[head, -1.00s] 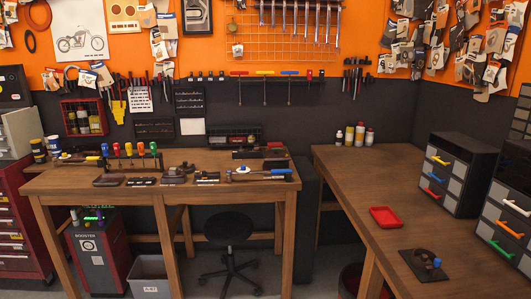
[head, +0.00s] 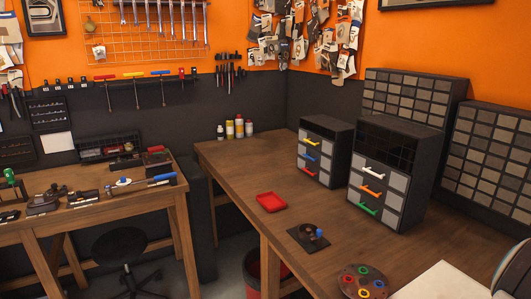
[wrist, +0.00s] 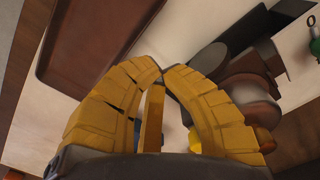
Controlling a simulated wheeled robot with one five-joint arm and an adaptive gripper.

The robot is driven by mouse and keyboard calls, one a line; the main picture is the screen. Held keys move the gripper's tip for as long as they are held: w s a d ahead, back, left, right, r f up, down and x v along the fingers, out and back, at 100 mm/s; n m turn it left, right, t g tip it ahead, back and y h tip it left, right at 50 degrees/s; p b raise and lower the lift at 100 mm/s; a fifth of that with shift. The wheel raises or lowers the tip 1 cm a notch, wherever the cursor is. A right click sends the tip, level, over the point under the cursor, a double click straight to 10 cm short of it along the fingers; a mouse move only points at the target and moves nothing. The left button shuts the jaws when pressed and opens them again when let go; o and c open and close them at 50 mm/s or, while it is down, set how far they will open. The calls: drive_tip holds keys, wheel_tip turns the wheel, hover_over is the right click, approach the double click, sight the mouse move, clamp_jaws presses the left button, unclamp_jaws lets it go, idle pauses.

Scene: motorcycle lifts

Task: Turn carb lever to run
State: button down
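A dark round fitting with a blue knob (head: 318,233) sits on a small black plate (head: 296,239) on the right bench; it may be the carb lever, but I cannot tell its setting. My gripper (wrist: 160,70) shows in the wrist view with yellow fingers arched together, tips meeting or nearly so, and nothing visible between the tips. Behind the fingers are a tan bar (wrist: 152,118) and a yellow knob (wrist: 195,140), partly hidden. Dark and grey-brown rounded parts (wrist: 250,88) lie right of the fingers. I cannot tell whether these belong to a carb lever.
In the wrist view a brown tray (wrist: 62,50) lies on a pale surface at left. The right bench (head: 232,160) holds a red tray (head: 271,202), drawer cabinets (head: 385,172) and a brown disc with coloured spots (head: 346,286). A black stool (head: 120,245) stands by the left bench.

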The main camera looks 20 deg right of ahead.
wheel_tip(320, 180, up, 2)
drive_tip(key=shift+r+p, duration=0.25)
drive_tip(key=shift+p, duration=0.45)
